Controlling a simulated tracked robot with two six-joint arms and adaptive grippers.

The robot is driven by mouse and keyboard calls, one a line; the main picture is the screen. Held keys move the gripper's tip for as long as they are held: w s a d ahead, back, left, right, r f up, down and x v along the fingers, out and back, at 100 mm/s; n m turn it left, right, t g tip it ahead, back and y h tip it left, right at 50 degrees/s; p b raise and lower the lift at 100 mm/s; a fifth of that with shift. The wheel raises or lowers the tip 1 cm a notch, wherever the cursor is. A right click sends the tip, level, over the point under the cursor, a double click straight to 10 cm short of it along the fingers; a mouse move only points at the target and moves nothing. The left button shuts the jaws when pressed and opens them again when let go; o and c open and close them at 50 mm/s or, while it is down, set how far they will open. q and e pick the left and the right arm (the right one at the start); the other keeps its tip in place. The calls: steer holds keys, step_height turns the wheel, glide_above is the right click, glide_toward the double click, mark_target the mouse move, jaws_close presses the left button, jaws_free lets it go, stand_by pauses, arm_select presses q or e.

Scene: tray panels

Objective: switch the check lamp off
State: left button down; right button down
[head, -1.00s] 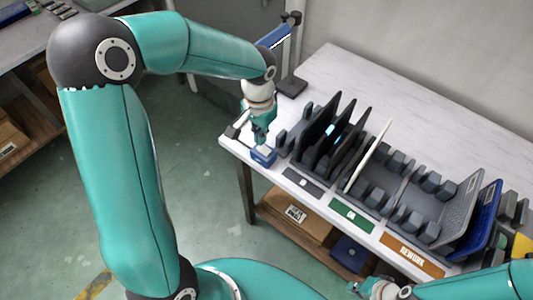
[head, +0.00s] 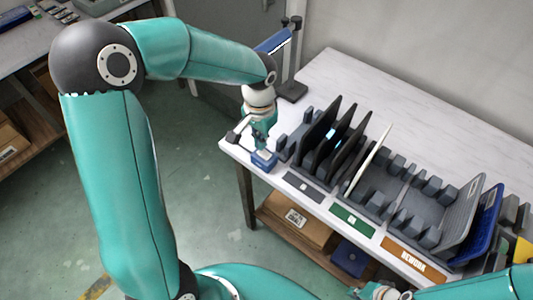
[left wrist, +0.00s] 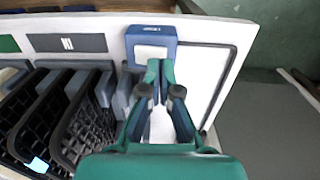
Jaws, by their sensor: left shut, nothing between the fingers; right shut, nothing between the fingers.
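A small blue switch box (head: 264,164) with a pale top plate sits at the table's front left corner. It also shows in the left wrist view (left wrist: 165,33), with a small label on its front. My left gripper (head: 262,150) points down just above it, shut and empty. In the left wrist view its fingertips (left wrist: 157,66) are over the pale plate's edge; I cannot tell whether they touch it. A blue lamp bar (head: 273,41) on a dark post stands behind; its underside edge looks bright white. My right gripper (head: 364,292) is shut, low at the bottom edge.
Right of the box, a dark rack (head: 302,166) holds several upright black trays (head: 335,138) and a white panel (head: 368,160). A grey tray and a blue tray (head: 486,222) lean farther right. A black-outlined white area (left wrist: 205,80) lies beside the box. The table's back is clear.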

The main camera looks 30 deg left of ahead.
arm_select(q)
steer(key=shift+f+b, duration=0.95)
steer(key=shift+f, duration=0.15)
stand_by(0.9)
steer(key=shift+r+p, duration=2.65)
steer(key=shift+r, duration=0.9)
